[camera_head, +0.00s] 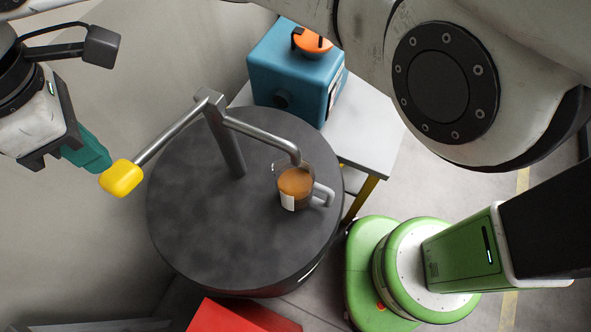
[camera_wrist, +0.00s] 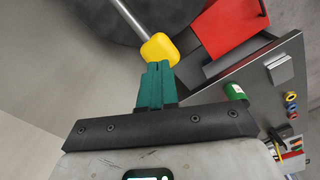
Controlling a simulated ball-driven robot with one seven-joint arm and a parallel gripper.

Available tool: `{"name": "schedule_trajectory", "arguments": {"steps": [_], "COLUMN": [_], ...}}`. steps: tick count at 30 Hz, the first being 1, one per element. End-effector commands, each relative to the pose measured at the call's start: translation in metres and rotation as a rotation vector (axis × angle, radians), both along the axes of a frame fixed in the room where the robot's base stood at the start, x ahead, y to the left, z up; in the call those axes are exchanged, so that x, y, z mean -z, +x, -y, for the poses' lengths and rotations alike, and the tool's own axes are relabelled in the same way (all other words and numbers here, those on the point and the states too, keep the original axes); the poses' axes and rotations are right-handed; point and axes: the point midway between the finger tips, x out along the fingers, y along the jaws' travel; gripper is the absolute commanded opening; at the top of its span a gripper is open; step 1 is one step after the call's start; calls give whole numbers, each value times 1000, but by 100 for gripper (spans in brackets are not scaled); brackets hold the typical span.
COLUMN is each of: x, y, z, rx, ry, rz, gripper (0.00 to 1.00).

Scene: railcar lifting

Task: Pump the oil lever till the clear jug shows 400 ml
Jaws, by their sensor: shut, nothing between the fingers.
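The pump stands on a dark round drum (camera_head: 200,235). Its lever (camera_head: 165,135) slopes down to the left and ends in a yellow knob (camera_head: 121,178). The clear jug (camera_head: 295,185) stands upright on the drum under the spout (camera_head: 265,133) and holds brown oil; its scale is too small to read. My gripper (camera_head: 104,165) has teal fingers that are shut, with the tips at the upper left of the yellow knob. In the wrist view the shut fingers (camera_wrist: 159,66) point at the yellow knob (camera_wrist: 160,50) and overlap its lower edge; I cannot tell whether they touch.
A blue box with an orange cap (camera_head: 290,75) sits on a white table (camera_head: 370,135) behind the drum. A red object (camera_head: 240,315) is at the drum's front. The wrist view shows a grey panel (camera_wrist: 270,85) with a green cylinder (camera_wrist: 235,92).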

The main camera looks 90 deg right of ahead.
Motion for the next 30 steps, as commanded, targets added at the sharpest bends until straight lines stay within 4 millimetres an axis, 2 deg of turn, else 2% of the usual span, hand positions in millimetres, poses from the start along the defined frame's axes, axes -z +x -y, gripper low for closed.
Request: {"name": "schedule_trajectory", "arguments": {"steps": [9, 14, 30], "x": [-30, -40, -42], "y": [1, 0, 0], "z": [0, 0, 0], "rx": [2, 0, 0], "ry": [-1, 0, 1], "rz": [2, 1, 1], "gripper": [0, 0, 0]}}
